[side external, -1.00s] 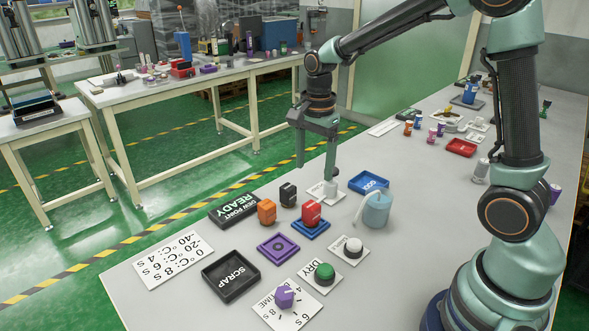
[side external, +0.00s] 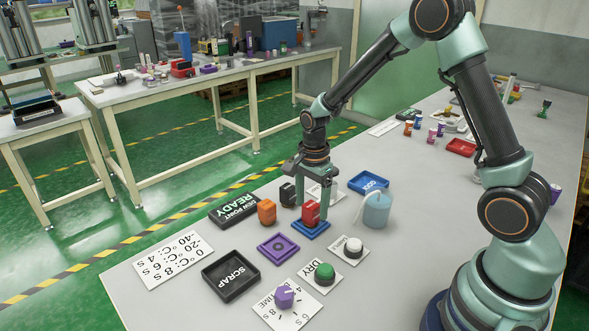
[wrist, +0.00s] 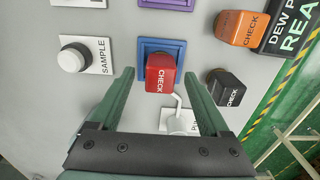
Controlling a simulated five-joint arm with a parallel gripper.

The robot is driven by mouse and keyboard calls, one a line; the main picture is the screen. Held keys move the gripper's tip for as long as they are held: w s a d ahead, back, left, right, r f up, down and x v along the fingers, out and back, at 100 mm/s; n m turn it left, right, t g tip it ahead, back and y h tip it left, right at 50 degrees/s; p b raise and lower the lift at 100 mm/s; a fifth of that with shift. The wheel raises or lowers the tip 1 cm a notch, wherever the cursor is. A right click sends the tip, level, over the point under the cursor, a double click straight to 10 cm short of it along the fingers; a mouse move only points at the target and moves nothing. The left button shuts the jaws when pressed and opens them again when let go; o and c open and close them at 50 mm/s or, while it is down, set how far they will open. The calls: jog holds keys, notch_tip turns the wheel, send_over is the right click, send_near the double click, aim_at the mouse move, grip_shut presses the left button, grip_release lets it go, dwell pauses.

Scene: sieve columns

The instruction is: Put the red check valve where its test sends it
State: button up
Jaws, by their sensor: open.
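The red check valve (side external: 311,212), a block marked CHECK, sits on a blue square pad (side external: 311,232). In the wrist view the red valve (wrist: 160,75) lies between the fingertips of my gripper (wrist: 158,78), with the blue pad (wrist: 177,46) behind it. My gripper (side external: 309,205) points down with its open fingers on either side of the valve. I cannot tell whether either finger touches it. An orange check block (side external: 267,211) and a black check block (side external: 288,193) stand close by on the left.
A black SCRAP tray (side external: 231,276), a blue GOOD tray (side external: 369,183) and a black DEW POINT READY panel (side external: 234,209) surround the work. A purple pad (side external: 278,249), green DRY button (side external: 324,273), white SAMPLE button (side external: 353,246), purple TIME dial (side external: 285,297) and settings card (side external: 172,260) lie nearby.

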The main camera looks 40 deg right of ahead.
jog(key=shift+f, duration=0.95)
grip_shut()
